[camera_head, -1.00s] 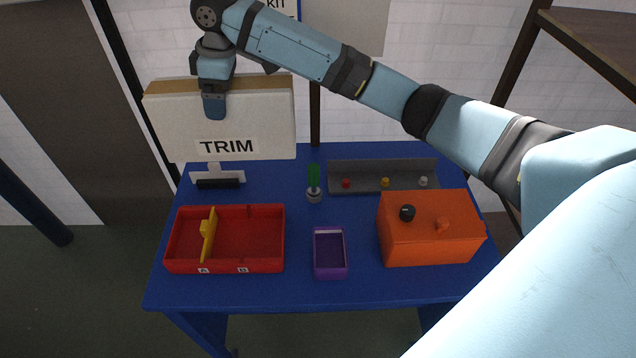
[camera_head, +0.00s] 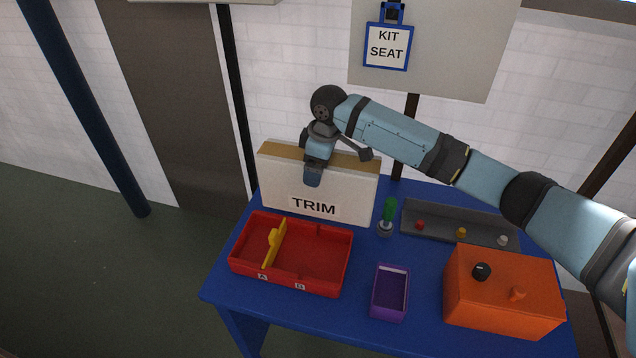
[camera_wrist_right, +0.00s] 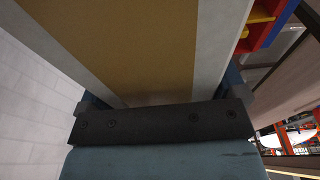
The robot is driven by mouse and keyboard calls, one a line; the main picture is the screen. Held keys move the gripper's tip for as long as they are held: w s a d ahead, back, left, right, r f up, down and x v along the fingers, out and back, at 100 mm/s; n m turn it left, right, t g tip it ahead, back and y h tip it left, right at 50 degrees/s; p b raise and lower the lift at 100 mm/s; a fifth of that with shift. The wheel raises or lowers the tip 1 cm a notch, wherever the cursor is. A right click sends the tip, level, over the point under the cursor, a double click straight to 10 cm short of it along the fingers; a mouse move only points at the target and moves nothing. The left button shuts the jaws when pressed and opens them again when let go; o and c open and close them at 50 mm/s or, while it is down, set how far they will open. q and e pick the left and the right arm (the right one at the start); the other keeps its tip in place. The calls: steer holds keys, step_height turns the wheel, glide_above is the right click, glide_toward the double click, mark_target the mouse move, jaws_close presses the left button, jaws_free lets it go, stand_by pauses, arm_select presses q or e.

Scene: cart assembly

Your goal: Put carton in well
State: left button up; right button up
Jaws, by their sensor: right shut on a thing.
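The carton (camera_head: 350,191) is a white box with a brown strip along its top and a TRIM label on its front. My right gripper (camera_head: 313,172) is shut on its top edge, fingers either side. The carton is upright behind the red tray (camera_head: 333,288); I cannot tell if its base touches the table. In the right wrist view the carton (camera_wrist_right: 140,45) fills the space between the fingers of my right gripper (camera_wrist_right: 163,98). The red tray has a yellow divider (camera_head: 273,247) and labels A and B. My left gripper is out of view.
On the blue table (camera_head: 290,318) are a purple open bin (camera_head: 377,311), an orange block (camera_head: 500,311) with knobs, a green-handled tool (camera_head: 389,210) and a grey tray (camera_head: 440,237) with small coloured pegs. A KIT SEAT sign (camera_head: 387,47) hangs behind.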

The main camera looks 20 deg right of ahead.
steer(key=shift+f, duration=2.9)
steer(key=o, duration=1.4)
steer(key=shift+f, duration=0.15)
steer(key=shift+o, duration=0.2)
